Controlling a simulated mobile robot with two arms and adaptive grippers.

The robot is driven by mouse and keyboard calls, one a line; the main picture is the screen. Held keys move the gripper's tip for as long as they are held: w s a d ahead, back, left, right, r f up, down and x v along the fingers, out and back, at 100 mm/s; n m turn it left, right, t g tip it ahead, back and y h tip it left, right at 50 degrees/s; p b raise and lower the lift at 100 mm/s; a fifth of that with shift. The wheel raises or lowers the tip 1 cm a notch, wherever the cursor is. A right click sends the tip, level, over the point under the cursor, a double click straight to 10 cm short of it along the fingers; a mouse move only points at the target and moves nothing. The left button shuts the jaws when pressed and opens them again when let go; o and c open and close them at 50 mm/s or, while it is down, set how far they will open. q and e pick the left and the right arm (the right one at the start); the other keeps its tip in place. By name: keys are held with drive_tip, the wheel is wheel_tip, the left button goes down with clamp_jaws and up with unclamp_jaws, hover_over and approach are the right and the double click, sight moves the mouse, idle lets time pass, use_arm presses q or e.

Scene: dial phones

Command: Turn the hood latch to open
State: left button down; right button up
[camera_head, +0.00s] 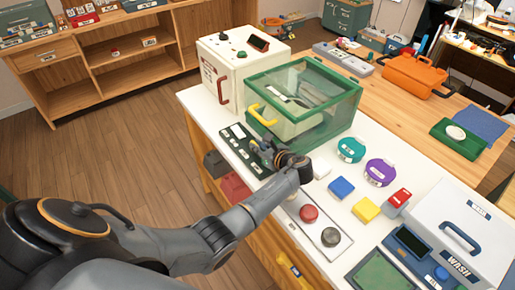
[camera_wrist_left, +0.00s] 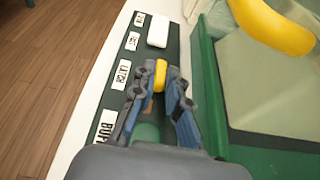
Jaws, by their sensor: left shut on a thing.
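A dark control panel (camera_head: 237,145) with white labels lies on the white tabletop. It also shows in the left wrist view (camera_wrist_left: 142,65), where one label seems to read LATCH. My left gripper (camera_wrist_left: 160,78) is over the panel beside that label, its fingers closed around a small yellow piece (camera_wrist_left: 160,70), which looks like the latch knob. In the head view my left gripper (camera_head: 268,154) hides this piece. A clear hood with a green frame (camera_head: 318,72) stands just behind, looking closed. Its yellow handle (camera_head: 263,114) is on the front. My right gripper is not in view.
A white rocker (camera_wrist_left: 158,30) sits farther along the panel. A plate with red (camera_head: 309,213) and dark buttons lies to the right. Teal (camera_head: 350,150) and purple (camera_head: 379,172) dials and several coloured blocks stand behind it. A WASH box (camera_head: 460,225) is far right.

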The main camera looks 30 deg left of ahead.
use_arm(q)
drive_tip(key=shift+n+g, duration=0.3)
drive_tip(key=c, duration=1.3)
unclamp_jaws()
drive_tip(key=shift+c, duration=0.2)
drive_tip(key=shift+d, duration=0.2)
drive_tip(key=v, duration=1.1)
drive_tip(key=shift+s+d+r, duration=0.1)
drive_tip(key=shift+d+r, duration=0.05)
drive_tip(key=shift+d, duration=0.1)
